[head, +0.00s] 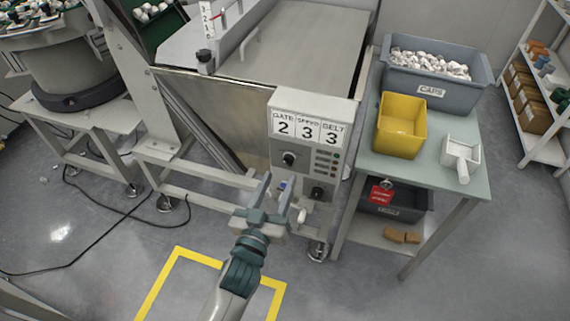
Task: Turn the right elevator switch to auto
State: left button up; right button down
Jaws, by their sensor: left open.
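A grey control box (303,172) stands in the middle, with a panel on top that reads GATE 2, SPEED 3, BELT 3 (307,131). On its face are a black knob (289,158) at upper left, a column of small buttons at right, and another black knob (317,194) at lower right. A small blue part (283,185) shows between my fingers. Which control is the right elevator switch cannot be read. My left gripper (277,183) is open and empty in front of the lower left of the box, partly hiding it. Contact cannot be told. My right gripper is not in view.
A table at right holds a grey CAPS bin (431,80), a yellow bin (399,128) and a white scoop (461,156). A bowl feeder (70,70) stands at left. Black cables cross the floor at left.

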aim_at(287, 163)
pick_arm(q)
jog(key=shift+x, duration=2.95)
jog(key=shift+p, duration=0.3)
jog(key=c, duration=1.1)
